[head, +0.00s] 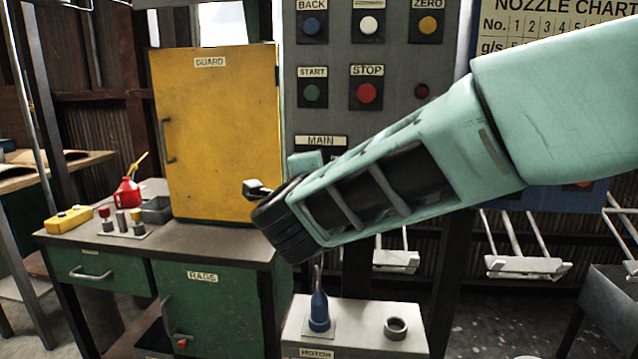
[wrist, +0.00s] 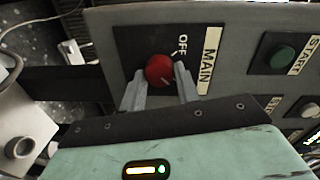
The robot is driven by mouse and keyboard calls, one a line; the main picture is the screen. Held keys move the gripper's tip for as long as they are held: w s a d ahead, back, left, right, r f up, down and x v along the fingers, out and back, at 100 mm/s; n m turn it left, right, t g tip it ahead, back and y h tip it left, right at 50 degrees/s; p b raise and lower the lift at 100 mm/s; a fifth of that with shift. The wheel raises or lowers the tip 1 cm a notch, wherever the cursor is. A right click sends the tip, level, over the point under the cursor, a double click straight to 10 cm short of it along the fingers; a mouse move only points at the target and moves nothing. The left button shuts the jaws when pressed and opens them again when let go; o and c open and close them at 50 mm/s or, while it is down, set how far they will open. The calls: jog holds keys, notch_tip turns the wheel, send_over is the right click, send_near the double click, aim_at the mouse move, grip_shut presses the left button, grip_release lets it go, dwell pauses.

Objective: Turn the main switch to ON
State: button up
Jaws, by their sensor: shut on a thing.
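The main switch is a red round knob (wrist: 159,71) on a dark plate in the wrist view, beside a MAIN label (wrist: 211,58) and an OFF mark. A pale line on the knob's rim is small, and I cannot tell exactly where it points. My gripper (wrist: 160,80) has its two grey fingers on either side of the knob, shut on it. In the head view my arm and wrist hide the knob; only the MAIN label (head: 320,141) shows above. The gripper (head: 258,189) shows there in part, at the left end of my arm.
The panel also carries a green START button (head: 312,93) and a red STOP button (head: 366,93). A yellow GUARD door (head: 215,130) stands left of my gripper. A grey MOTOR box (head: 355,325) with a blue-based lever (head: 319,310) is below my wrist.

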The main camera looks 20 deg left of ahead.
dwell(0.3)
jog(key=o, duration=1)
jog(key=b+v, duration=0.1)
jog(key=v, duration=1.6)
jog(key=shift+s, duration=0.25)
